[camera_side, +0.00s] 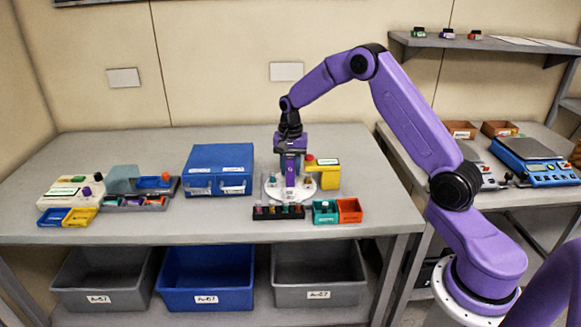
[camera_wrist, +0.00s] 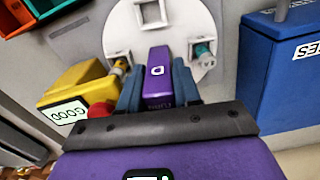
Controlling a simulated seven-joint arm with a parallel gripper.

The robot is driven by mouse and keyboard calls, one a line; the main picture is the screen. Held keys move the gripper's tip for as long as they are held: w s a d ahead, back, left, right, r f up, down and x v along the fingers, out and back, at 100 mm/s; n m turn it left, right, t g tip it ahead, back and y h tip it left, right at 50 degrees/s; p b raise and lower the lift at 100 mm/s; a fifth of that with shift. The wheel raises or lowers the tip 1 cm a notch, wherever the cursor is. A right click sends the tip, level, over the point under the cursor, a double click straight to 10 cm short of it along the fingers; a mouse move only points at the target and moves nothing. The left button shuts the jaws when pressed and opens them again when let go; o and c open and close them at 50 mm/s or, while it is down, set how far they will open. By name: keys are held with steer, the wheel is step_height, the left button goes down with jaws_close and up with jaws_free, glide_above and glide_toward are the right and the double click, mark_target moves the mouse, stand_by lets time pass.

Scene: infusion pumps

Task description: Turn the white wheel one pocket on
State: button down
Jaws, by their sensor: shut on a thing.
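The white wheel (camera_wrist: 190,20) is a flat disc with raised square pockets, and it also shows on the bench in the side view (camera_side: 276,193). In the wrist view, one pocket holds a teal-capped piece (camera_wrist: 203,50), one holds a yellowish piece (camera_wrist: 121,66), and a pocket at the top (camera_wrist: 150,13) looks empty. My gripper (camera_wrist: 157,85) points down over the wheel, shut on a purple block (camera_wrist: 157,66) with a white mark. It stands over the middle of the wheel in the side view (camera_side: 290,182). The block's lower end and part of the wheel are hidden.
A blue cabinet (camera_side: 218,165) is on the left. A black rack (camera_side: 278,213) of vials and teal (camera_side: 325,213) and orange (camera_side: 349,211) trays stand in front.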

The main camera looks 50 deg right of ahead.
steer(key=shift+m, duration=2)
steer(key=shift+w+r+m, duration=0.1)
steer(key=shift+m, duration=4.2)
steer(key=shift+d+m, duration=0.1)
steer(key=shift+m, duration=1.9)
steer(key=c, duration=1.2)
jaws_free()
steer(key=shift+o, duration=0.2)
